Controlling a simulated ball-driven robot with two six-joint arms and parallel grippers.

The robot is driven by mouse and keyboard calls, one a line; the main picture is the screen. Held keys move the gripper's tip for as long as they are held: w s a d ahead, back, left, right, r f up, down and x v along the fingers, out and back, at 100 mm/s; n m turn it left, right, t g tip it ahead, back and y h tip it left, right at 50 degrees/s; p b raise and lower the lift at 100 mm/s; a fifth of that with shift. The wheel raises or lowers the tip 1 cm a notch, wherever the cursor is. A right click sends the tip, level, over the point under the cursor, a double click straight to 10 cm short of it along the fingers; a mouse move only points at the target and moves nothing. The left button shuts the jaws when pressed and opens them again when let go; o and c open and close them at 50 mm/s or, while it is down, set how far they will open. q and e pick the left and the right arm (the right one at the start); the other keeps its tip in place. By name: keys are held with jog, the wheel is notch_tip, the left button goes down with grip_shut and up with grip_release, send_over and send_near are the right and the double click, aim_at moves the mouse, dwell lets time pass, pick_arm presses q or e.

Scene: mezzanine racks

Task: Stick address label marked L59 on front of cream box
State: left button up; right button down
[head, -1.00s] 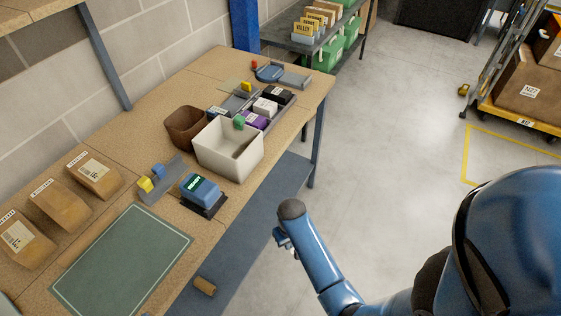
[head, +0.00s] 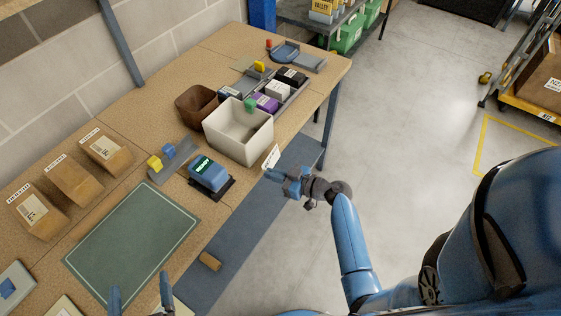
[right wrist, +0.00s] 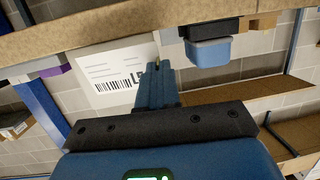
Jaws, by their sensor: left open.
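The cream box (head: 225,143) is open-topped and stands near the front edge of the bench. My right gripper (head: 277,172) is off the bench's front edge, to the right of and nearer than the box. It is shut on a white address label (head: 271,157), held upright and apart from the box. In the right wrist view the label (right wrist: 112,70) shows a barcode and a large mark starting with L; the fingers (right wrist: 157,68) cover the rest. My left gripper (head: 141,293) is open and empty at the bottom of the head view, by the green mat's near edge.
A blue label printer (head: 208,173) stands just left of the box. A brown bin (head: 195,104) is behind it, with small coloured boxes (head: 265,103) beyond. Brown parcels (head: 73,180) line the back left. The green mat (head: 130,240) is clear.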

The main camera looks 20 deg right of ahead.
aim_at(252, 148)
jog(key=shift+w+d+r+m+t+p, duration=0.15)
jog(key=shift+w+r+m+t+p, duration=0.2)
jog(key=shift+w+r+t, duration=0.5)
jog(key=shift+w+d+r+m+t+p, duration=0.1)
jog(key=shift+w+r+m+t+p, duration=0.2)
jog(key=shift+w+r+t, duration=0.5)
jog(key=shift+p+x, duration=0.3)
jog(key=shift+x, duration=1.2)
jog(key=shift+w+a+b, duration=0.15)
jog(key=shift+w+b, duration=0.05)
jog(key=shift+b, duration=1.2)
jog(key=shift+w+a+r+b, duration=0.1)
jog(key=shift+b, duration=0.8)
dwell(1.9)
